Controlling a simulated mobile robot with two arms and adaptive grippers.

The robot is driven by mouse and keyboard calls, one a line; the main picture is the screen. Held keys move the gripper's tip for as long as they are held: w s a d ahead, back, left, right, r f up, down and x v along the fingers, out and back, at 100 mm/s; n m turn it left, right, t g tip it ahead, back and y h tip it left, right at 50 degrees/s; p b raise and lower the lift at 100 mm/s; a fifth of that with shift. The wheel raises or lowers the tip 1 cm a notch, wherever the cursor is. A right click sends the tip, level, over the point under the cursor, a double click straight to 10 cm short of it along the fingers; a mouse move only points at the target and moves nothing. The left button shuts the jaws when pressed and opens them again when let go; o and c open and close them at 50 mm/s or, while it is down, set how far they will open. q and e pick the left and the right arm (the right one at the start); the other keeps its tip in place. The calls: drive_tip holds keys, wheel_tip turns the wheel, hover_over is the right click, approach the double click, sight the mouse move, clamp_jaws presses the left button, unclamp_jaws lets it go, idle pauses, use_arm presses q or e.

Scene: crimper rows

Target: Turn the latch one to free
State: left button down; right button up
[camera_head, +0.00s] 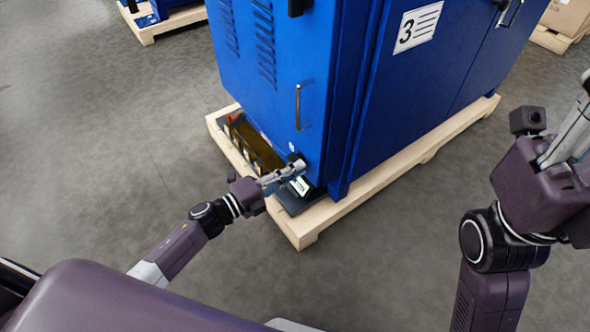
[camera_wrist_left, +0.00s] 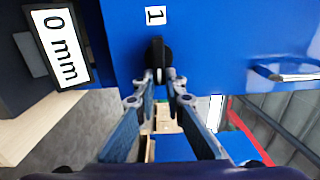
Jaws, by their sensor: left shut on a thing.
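Latch one is a small black knob (camera_wrist_left: 157,52) on the blue cabinet face, beside a white label "1" (camera_wrist_left: 155,15) in the left wrist view. My left gripper (camera_wrist_left: 160,77) has its two fingers on either side of the latch and is shut on it. In the head view the left gripper (camera_head: 294,169) reaches the lower front corner of the blue cabinet (camera_head: 270,75), where the fingers largely hide the latch. My right gripper (camera_head: 572,135) is at the right edge, away from the cabinet, and its fingertips are partly cut off.
A "0 mm" display (camera_wrist_left: 61,47) is close left of the latch in the wrist view. A metal handle (camera_head: 298,107) is on the cabinet door. A wooden pallet (camera_head: 385,165) juts out below, with a dark tray of yellowish parts (camera_head: 250,146) on it. Grey floor is clear leftward.

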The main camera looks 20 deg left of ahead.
use_arm(q)
drive_tip(key=c, duration=2)
unclamp_jaws()
drive_tip(key=v, duration=1.2)
